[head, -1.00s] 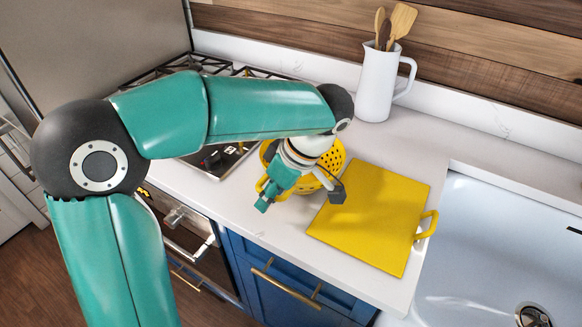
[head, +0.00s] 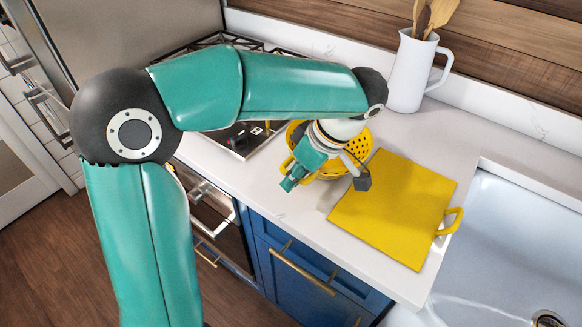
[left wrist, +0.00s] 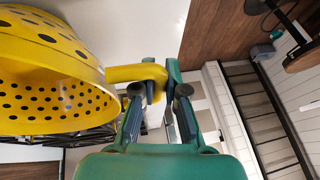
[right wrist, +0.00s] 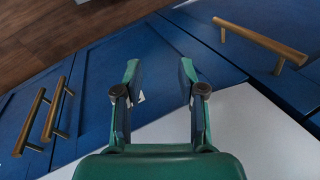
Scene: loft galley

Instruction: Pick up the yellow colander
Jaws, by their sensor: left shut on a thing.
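The yellow colander (head: 357,147) is at the counter's front, between stove and yellow board, partly hidden behind my left wrist in the head view. In the left wrist view its perforated bowl (left wrist: 50,75) fills the left side, and its loop handle (left wrist: 135,73) reaches between my fingers. My left gripper (head: 291,182) is shut on that handle; its fingers (left wrist: 160,85) show on both sides of it. I cannot tell whether the colander rests on the counter. My right gripper (right wrist: 158,78) is open and empty in the right wrist view, above the counter edge by the blue cabinet fronts.
The yellow board (head: 395,210) lies close to the colander's right, with the white sink (head: 510,235) beyond it. A white jug (head: 411,72) with wooden utensils stands at the back. The stove (head: 235,135) is at the left. Brass handles (right wrist: 258,42) stick out from the blue cabinets.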

